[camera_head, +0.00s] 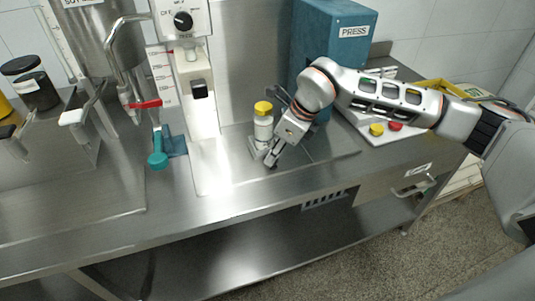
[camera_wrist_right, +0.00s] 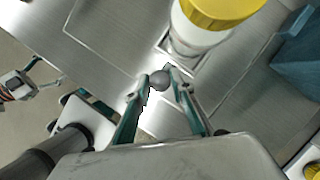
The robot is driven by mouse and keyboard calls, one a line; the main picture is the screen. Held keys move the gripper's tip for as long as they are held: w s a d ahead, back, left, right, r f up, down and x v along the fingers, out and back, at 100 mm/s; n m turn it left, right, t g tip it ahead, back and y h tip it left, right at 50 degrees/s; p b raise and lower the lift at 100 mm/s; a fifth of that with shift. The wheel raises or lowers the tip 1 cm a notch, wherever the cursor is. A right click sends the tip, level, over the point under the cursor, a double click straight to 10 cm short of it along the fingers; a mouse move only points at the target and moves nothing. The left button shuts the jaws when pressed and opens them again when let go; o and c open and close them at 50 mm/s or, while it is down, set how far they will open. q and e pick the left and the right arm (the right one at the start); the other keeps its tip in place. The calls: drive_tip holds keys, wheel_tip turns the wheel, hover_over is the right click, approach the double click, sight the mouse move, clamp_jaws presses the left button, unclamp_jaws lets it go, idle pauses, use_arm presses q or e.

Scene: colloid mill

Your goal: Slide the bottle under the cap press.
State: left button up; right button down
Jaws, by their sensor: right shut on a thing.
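A white bottle (camera_head: 263,128) with a yellow cap (camera_head: 263,108) stands upright on a small metal carrier (camera_head: 254,148) on the steel bench. The blue cap press (camera_head: 330,45), labelled PRESS, stands behind and to the right of it. The bottle is in front of the press, and my arm hides part of the press's lower side. My right gripper (camera_head: 272,160) is low, just in front of the bottle. In the right wrist view its fingers are closed around a round grey knob (camera_wrist_right: 160,79), beside the bottle (camera_wrist_right: 193,36).
The bench front (camera_head: 230,205) is clear.

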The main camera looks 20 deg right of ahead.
use_arm(q)
drive_tip(key=shift+w+r+p, duration=0.1)
drive_tip(key=shift+r+p, duration=0.5)
drive_tip(key=shift+r, duration=0.1)
use_arm(e)
drive_tip(key=d, duration=2)
drive_tip(key=shift+w+d, duration=0.3)
drive_tip(key=shift+w, duration=0.05)
drive_tip(key=shift+d, duration=0.1)
drive_tip(key=c, duration=2)
unclamp_jaws()
use_arm(q)
drive_tip(key=shift+d, duration=0.1)
use_arm(e)
drive_tip(key=shift+d, duration=0.1)
